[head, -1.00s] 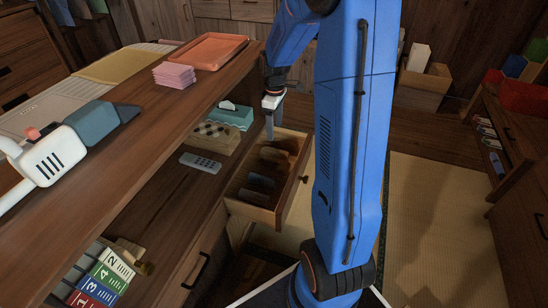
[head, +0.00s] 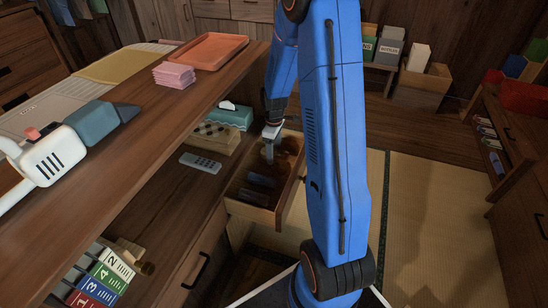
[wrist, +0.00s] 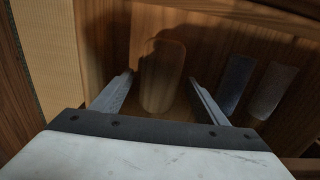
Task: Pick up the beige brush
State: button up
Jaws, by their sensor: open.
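An open wooden drawer (head: 246,209) juts out below the counter. In the wrist view, a long rounded brownish-beige object (wrist: 162,76), which looks like the beige brush, lies on the drawer floor. My gripper (wrist: 165,92) is open above it, with one finger on either side of the object. No contact shows, and I cannot tell the exact height. In the head view my gripper (head: 269,152) points down into the far part of the drawer and partly hides what lies there.
In the drawer, a dark blue-grey object (wrist: 236,84) and a grey object (wrist: 272,89) lie right of the brush. Drawer walls stand close around. A remote (head: 200,163), a wooden holed box (head: 214,137) and a tissue box (head: 233,115) sit on the shelf beside it.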

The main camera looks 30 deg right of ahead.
aim_at(283, 155)
jog(key=shift+f, duration=1.05)
jog(key=c, duration=1.3)
jog(key=shift+r, duration=0.15)
jog(key=shift+r, duration=0.3)
jog(key=shift+s+d+r, duration=0.2)
jog(key=shift+r, duration=0.05)
jog(key=s+d, duration=0.2)
jog(key=shift+s, duration=0.3)
notch_tip(283, 155, up, 14)
jog(key=shift+s+f, duration=0.1)
jog(key=shift+f, duration=0.05)
